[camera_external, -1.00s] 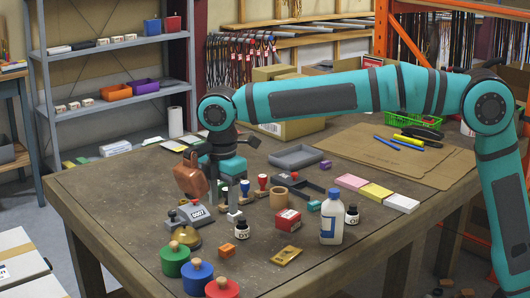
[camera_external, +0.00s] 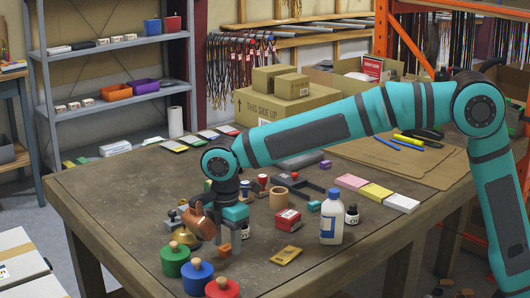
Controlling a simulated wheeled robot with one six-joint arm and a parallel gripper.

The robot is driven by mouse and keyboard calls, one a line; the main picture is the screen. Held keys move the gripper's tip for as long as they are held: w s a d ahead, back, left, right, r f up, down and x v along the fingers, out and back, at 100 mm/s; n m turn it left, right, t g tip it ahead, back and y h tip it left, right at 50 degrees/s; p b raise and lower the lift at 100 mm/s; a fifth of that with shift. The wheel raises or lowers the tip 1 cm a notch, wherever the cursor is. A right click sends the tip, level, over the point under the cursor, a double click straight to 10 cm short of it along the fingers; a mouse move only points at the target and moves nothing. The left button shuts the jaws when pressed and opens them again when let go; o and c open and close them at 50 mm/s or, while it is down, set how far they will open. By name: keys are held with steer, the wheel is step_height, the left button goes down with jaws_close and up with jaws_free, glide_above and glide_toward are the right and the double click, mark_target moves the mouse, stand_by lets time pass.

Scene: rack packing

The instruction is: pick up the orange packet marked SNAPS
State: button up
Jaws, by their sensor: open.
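A small orange packet (camera_external: 224,250) lies on the table among the goods in the front middle, partly hidden by my gripper; its lettering is too small to read. My gripper (camera_external: 228,250) is open and points down right over it, with the fingers low beside it. I cannot tell whether they touch it.
A flat mustard-yellow packet (camera_external: 286,255) lies to the right, near a red box (camera_external: 288,218) and a white bottle (camera_external: 332,221). Blue (camera_external: 197,276), green (camera_external: 174,259) and red (camera_external: 222,288) knobbed weights stand close in front.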

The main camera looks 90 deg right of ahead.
steer(key=shift+f, duration=0.45)
jaws_close()
steer(key=shift+r, duration=0.1)
